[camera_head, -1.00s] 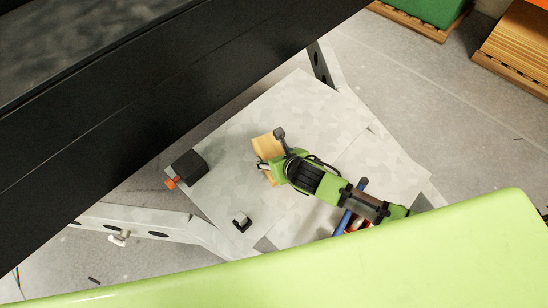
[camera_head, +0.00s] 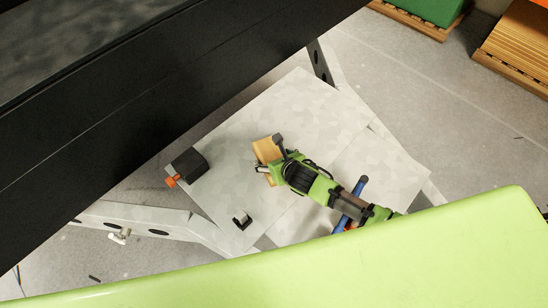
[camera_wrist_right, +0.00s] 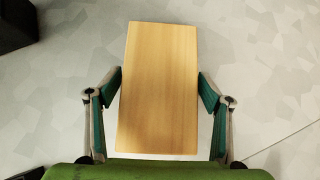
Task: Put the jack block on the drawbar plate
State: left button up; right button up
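The jack block, a plain wooden block (camera_head: 265,150), is over the mottled grey drawbar plate (camera_head: 310,110) in the head view. My right gripper (camera_head: 270,155) reaches it from the lower right. In the right wrist view the jack block (camera_wrist_right: 158,90) fills the space between the fingers of my right gripper (camera_wrist_right: 160,78), whose tips press against its left and right sides. Whether its underside touches the plate is hidden. My left gripper is not in view.
A black box with an orange part (camera_head: 188,165) stands at the plate's left edge. A small black bracket (camera_head: 242,222) lies near its lower corner. A blue object (camera_head: 350,205) is partly under my right arm. The dark caravan body (camera_head: 150,80) overhangs the upper left.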

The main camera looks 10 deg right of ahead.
jog(key=shift+r, duration=0.1)
jog(key=shift+r, duration=0.15)
jog(key=v, duration=1.2)
jog(key=shift+s, duration=0.1)
dwell(0.4)
